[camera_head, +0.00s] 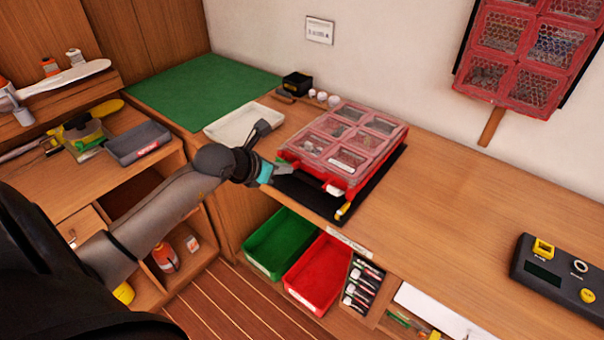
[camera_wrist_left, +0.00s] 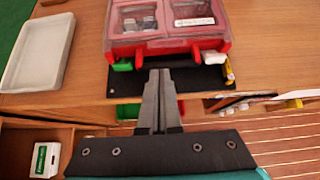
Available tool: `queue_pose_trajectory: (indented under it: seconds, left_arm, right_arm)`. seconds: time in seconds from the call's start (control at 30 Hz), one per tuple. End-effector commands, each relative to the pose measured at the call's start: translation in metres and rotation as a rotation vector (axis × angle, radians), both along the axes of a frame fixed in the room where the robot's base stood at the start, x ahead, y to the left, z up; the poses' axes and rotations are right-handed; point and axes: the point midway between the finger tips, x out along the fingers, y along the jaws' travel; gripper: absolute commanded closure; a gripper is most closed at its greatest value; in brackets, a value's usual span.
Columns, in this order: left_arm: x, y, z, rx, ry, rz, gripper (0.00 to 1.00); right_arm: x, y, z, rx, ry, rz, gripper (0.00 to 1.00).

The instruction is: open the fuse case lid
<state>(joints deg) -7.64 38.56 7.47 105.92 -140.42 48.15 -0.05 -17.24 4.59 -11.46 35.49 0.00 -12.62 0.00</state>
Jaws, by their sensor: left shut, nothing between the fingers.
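The fuse case (camera_head: 345,148) is red with a clear compartmented lid and lies on a black mat (camera_head: 310,197) on the wooden bench. Its lid looks closed, and small parts show through it. The case also shows at the top of the left wrist view (camera_wrist_left: 168,25), with its red front edge toward my gripper. My left gripper (camera_head: 284,168) is at the front left of the case. In the left wrist view its fingers (camera_wrist_left: 159,75) are together and empty, pointing at the middle of the front edge. I cannot tell whether they touch it. My right gripper is not in view.
A white tray (camera_head: 243,124) and a green mat (camera_head: 203,92) lie left of the case. A small black box (camera_head: 297,83) stands behind. Green (camera_head: 281,243) and red (camera_head: 318,274) bins sit below the bench front. A dark device (camera_head: 560,270) lies right; the bench between is clear.

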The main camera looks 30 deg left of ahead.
Motion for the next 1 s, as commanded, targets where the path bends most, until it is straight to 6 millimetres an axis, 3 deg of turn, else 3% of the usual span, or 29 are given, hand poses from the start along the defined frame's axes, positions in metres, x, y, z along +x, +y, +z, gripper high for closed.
queue_pose_trajectory:
  seconds: [0.6, 1.0]
  left_arm:
    - [0.064, -0.006, -0.052, -0.004, -0.001, -0.002, 1.0]
    - [0.073, -0.007, -0.06, -0.002, 0.001, -0.004, 1.0]
  right_arm:
    - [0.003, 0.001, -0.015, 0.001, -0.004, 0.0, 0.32]
    - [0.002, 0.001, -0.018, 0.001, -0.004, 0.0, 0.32]
